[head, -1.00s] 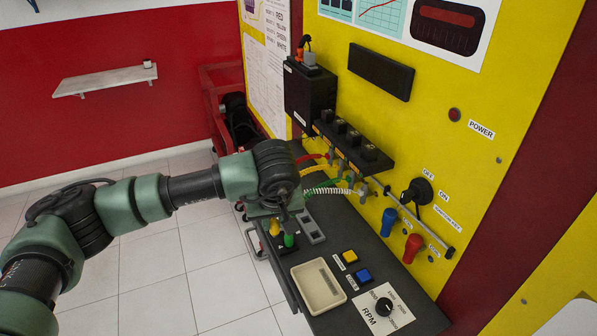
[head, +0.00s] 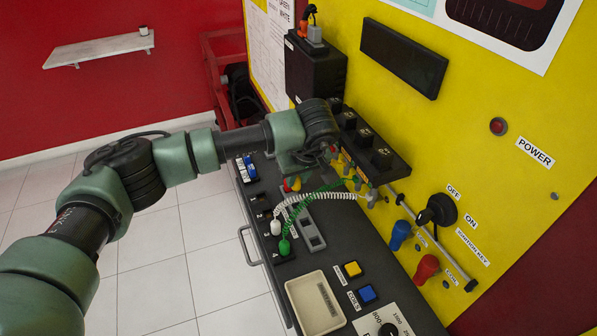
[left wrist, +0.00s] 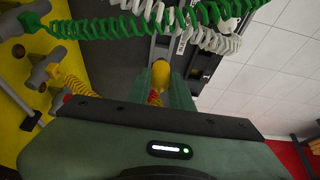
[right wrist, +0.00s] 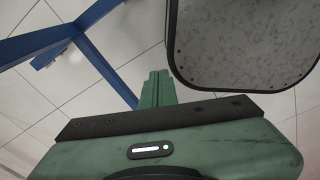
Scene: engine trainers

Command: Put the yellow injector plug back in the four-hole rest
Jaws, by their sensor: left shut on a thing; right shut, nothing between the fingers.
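The yellow injector plug (left wrist: 160,75) is between the fingers of my left gripper (left wrist: 165,92) in the left wrist view. In the head view my left gripper (head: 294,178) hangs over the console, farther back than the standing plugs. A green plug (head: 284,247) and a white plug (head: 276,227) stand in dark holders along the console's left side, probably the four-hole rest (head: 264,214); its far part is partly hidden and I cannot count its holes. My right gripper (right wrist: 157,88) is shut and empty, away from the console.
Green (head: 307,206) and white coiled cables cross the console near the left gripper. A grey slotted block (head: 312,235) lies beside the plugs. A cream tray (head: 315,303) and yellow and blue buttons are nearer. The yellow panel (head: 480,180) rises at right.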

